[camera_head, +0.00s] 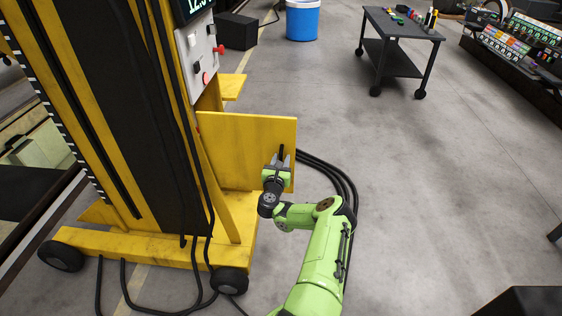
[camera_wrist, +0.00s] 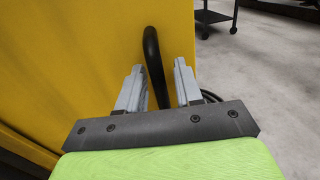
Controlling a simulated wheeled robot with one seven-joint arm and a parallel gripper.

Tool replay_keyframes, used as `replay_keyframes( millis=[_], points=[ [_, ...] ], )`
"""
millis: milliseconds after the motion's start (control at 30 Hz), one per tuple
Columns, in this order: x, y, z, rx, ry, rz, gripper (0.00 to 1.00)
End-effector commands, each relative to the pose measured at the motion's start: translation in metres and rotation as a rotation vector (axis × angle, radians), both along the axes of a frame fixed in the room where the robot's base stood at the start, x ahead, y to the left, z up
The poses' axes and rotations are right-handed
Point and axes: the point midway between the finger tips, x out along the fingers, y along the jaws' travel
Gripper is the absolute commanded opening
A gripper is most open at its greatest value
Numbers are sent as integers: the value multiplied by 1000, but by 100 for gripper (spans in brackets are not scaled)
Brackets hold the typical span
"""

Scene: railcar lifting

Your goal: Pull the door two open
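The door is a flat yellow panel (camera_head: 235,150) low on the right side of the yellow lifting column; it also fills the left of the wrist view (camera_wrist: 70,60). A black bar handle (camera_wrist: 153,55) stands upright near the panel's right edge. My gripper (camera_head: 281,160) is in front of this edge. The handle's lower end is hidden behind the gripper body. I cannot tell which door number this is.
The yellow column (camera_head: 105,110) stands on a wheeled base. Black hoses (camera_head: 335,175) curve over the floor right of the door. A dark cart (camera_head: 397,50), a blue bin (camera_head: 302,20) and a black box (camera_head: 237,31) stand farther back.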

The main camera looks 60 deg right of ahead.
Motion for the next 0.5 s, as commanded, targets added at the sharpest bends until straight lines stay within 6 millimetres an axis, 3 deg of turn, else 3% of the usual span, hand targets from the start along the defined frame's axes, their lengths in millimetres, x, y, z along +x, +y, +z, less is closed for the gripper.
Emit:
replay_keyframes(
  millis=[267, 500],
  points=[
    [0, 5, 1, -4, 1, 5, 35],
    [-9, 36, 0, -6, 4, 13, 35]
  ],
)
